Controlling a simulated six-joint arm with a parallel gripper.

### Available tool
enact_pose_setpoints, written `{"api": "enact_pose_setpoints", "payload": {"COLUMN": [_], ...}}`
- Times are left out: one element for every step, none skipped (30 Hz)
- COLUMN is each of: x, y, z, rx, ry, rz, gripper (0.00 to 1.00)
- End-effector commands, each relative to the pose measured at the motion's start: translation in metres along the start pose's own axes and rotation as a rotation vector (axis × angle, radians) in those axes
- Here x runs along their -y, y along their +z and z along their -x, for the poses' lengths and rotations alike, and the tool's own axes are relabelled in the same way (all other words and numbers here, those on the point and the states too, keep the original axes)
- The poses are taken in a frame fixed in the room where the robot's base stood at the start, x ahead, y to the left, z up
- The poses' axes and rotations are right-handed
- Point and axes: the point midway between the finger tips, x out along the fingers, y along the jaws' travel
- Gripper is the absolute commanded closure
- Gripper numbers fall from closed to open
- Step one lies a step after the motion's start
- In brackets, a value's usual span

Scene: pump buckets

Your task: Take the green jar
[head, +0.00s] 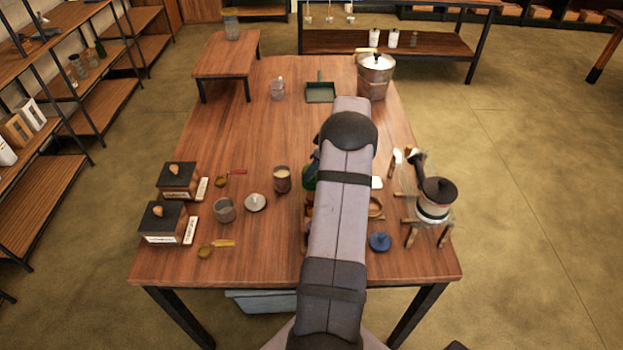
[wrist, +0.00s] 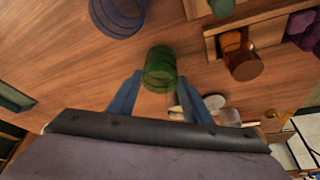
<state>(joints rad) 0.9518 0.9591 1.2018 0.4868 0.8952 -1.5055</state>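The green jar (wrist: 161,68) is upper centre in the wrist view, just past and between the fingertips of my gripper (wrist: 160,77). The two blue fingers are spread apart, one on each side of the jar's near end, and I cannot tell whether they touch it. In the head view a sliver of green (head: 310,178), likely this jar, shows left of my arm. My arm hides the rest of it and most of my gripper there. A second, smaller green thing (wrist: 222,8) is at the top edge of the wrist view.
A wooden tray (wrist: 270,32) with an orange-brown jar (wrist: 244,64) and purple things (wrist: 302,30) is right of the jar. A blue-grey round container (wrist: 117,14) is upper left. A dark green dustpan-like tray (head: 320,92) and metal pot (head: 375,78) are further back. The table's (head: 235,130) left-middle is clear.

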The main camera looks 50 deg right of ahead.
Motion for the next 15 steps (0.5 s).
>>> {"api": "enact_pose_setpoints", "payload": {"x": [0.0,-0.001,-0.001,-0.001,-0.001,-0.001,-0.001,-0.001,-0.001,-0.001,-0.001,-0.001,-0.001,-0.001,-0.001], "y": [0.0,0.0,0.0,0.0,-0.001,-0.001,-0.001,-0.001,-0.002,-0.002,-0.003,-0.004,-0.004,-0.005,-0.006], "z": [0.0,0.001,0.001,0.001,0.001,0.002,0.002,0.003,0.004,0.005,0.006,0.008,0.01,0.011,0.013], "rx": [0.0,-0.001,-0.001,-0.001,-0.001,-0.001,-0.001,-0.001,-0.001,-0.001,-0.001,-0.001,-0.001,-0.001,-0.001], "ry": [0.001,0.002,0.002,0.002,0.002,0.002,0.002,0.002,0.002,0.002,0.002,0.002,0.003,0.003,0.003], "rz": [0.0,0.0,0.0,0.0,0.0,0.0,0.0,0.0,0.0,0.0,0.0,0.001,0.001,0.001,0.001], "gripper": [0.75,0.75,0.75,0.75,0.75,0.75,0.75,0.75,0.75,0.75,0.75,0.75,0.75,0.75,0.75]}}
